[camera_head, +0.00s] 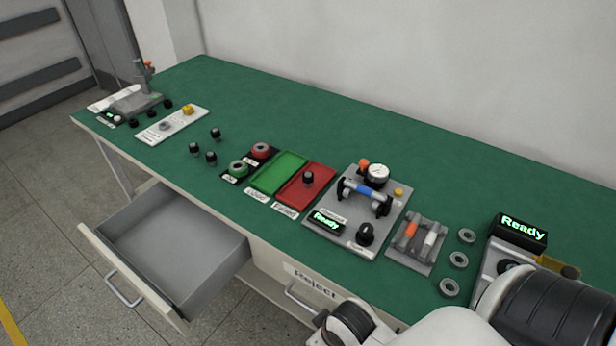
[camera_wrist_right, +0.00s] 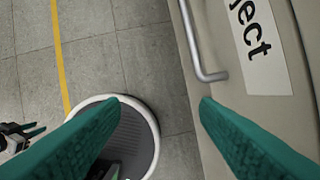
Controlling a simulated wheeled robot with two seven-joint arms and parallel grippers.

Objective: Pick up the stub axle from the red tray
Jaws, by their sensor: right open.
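The stub axle (camera_head: 308,178) is a small dark upright part with a pale lower end, standing in the red tray (camera_head: 297,200) in the head view. My right gripper (camera_wrist_right: 163,102) shows in the right wrist view as two green fingers set wide apart with nothing between them. It is over the floor beside the drawer front, below the table top and away from the red tray. What seems to be my left gripper (camera_wrist_right: 22,137) shows small and dark with green tips at the left edge of that view; its jaws are unclear.
A green tray (camera_head: 278,173) adjoins the red tray. A grey fixture plate (camera_head: 340,236) with a gauge stands right of it. Several similar dark parts stand to the left. An open drawer (camera_head: 170,250) juts out at front left; a Reject drawer (camera_wrist_right: 283,100) is shut.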

